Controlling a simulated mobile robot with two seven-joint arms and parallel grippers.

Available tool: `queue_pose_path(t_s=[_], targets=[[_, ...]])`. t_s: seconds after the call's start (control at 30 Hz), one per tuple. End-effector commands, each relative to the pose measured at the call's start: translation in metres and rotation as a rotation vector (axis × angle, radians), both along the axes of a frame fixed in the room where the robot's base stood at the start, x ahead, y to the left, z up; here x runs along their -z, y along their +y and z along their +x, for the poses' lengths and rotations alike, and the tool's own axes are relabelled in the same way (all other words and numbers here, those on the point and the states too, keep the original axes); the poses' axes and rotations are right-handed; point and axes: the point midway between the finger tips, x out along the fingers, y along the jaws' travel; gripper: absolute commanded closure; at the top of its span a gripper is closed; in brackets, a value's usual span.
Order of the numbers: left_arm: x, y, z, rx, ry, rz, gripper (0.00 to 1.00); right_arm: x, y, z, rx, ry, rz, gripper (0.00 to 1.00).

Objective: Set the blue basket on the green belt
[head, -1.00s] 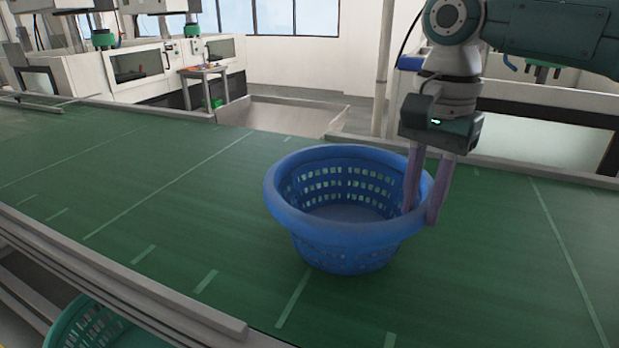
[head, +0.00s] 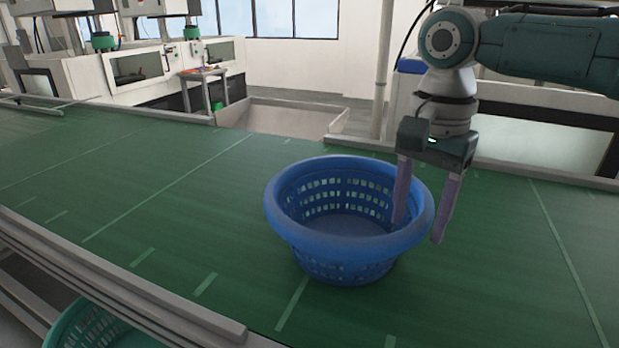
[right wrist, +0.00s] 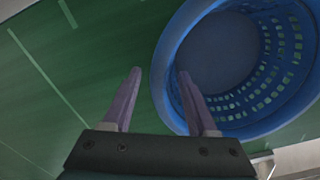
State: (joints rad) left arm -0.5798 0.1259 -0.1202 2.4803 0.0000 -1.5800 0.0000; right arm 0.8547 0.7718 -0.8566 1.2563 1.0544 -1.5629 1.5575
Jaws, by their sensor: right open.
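The blue basket (head: 345,262) stands upright and empty on the green belt (head: 150,215) in the head view. My right gripper (head: 420,232) is open at the basket's right rim. One finger is inside the basket and the other is outside, with the rim between them and gaps to it. In the right wrist view the basket (right wrist: 170,100) fills the upper right, and the fingers of the right gripper (right wrist: 160,75) are spread apart. My left gripper is not in view.
A teal-green basket (head: 75,330) is partly visible below the belt's near metal rail (head: 130,290). A grey bin (head: 280,117) stands beyond the far edge. White machines (head: 120,70) are at the back left. The belt is clear to the left and right of the basket.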

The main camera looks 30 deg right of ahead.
Motion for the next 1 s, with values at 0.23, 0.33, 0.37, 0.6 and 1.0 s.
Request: queue_pose_path(t_s=[0.23,0.33,0.37,0.6,1.0], targets=[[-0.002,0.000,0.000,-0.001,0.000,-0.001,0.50,-0.029,0.000,0.001,0.000,-0.004,-0.001,0.42],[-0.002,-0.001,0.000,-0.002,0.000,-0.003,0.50,-0.052,0.000,0.001,-0.001,-0.005,0.001,0.42],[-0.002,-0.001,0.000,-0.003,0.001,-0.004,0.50,-0.059,0.000,0.001,-0.001,-0.006,0.001,0.42],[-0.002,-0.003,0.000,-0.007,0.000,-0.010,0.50,-0.106,0.000,0.001,0.000,-0.004,0.001,0.42],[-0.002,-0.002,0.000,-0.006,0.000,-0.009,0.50,-0.049,0.057,-0.020,-0.431,-0.017,-0.010,0.42]])
